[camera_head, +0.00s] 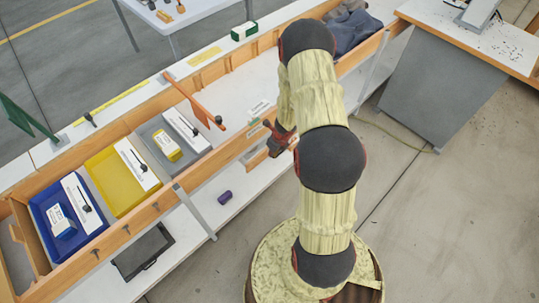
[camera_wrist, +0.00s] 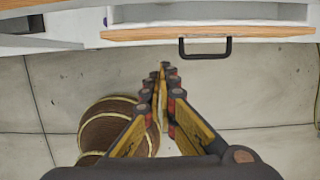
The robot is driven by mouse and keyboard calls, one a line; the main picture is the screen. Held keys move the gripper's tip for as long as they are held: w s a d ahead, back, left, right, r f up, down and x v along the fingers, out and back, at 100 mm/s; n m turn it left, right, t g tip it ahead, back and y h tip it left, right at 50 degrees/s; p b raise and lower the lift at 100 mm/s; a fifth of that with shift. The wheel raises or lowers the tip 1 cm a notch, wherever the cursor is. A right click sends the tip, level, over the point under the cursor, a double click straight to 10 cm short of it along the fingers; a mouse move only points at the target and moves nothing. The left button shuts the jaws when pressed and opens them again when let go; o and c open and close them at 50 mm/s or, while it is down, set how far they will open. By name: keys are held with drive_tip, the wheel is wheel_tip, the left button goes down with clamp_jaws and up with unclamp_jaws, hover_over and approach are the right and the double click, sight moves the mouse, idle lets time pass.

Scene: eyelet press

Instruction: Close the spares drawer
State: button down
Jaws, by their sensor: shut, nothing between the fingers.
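The drawer (camera_wrist: 210,34) shows at the top of the wrist view, with a wooden front edge and a pale front. A black bar handle (camera_wrist: 205,55) is fixed to its front. Part of a pale interior shows behind the wooden edge, so the drawer looks open; how far is hard to tell. My gripper (camera_wrist: 164,70) is shut and empty, its fingertips below and left of the handle in the picture and apart from it. In the head view my gripper (camera_head: 279,140) is partly hidden by my arm at the bench front.
The bench holds a blue bin (camera_head: 48,205), a yellow bin (camera_head: 110,178) and a grey bin (camera_head: 155,128). An orange bar (camera_head: 195,103) slants over it. A purple cylinder (camera_head: 225,197) and black tray (camera_head: 145,252) are below.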

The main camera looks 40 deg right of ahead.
drive_tip(key=s+d+f+m+t+b, duration=0.1)
drive_tip(key=s+d+f+m+b, duration=0.1)
drive_tip(key=s+d+f+b, duration=0.3)
drive_tip(key=s+d+f+m+t+b, duration=0.1)
drive_tip(key=s+d+m+b, duration=0.1)
drive_tip(key=s+d, duration=0.6)
drive_tip(key=w+r+n+t, duration=0.4)
drive_tip(key=w+r+t, duration=0.1)
drive_tip(key=w, duration=0.1)
drive_tip(key=shift+y, duration=0.3)
drive_tip(key=shift+w+r+b+x, duration=0.25)
drive_tip(key=shift+b+x, duration=0.65)
drive_tip(key=shift+x, duration=1.25)
drive_tip(key=shift+w+r+b+x, duration=0.25)
drive_tip(key=shift+b+x, duration=0.6)
drive_tip(key=shift+x, duration=1.3)
drive_tip(key=shift+w+r+b+x, duration=0.25)
drive_tip(key=shift+b+x, duration=0.65)
drive_tip(key=shift+x, duration=1.25)
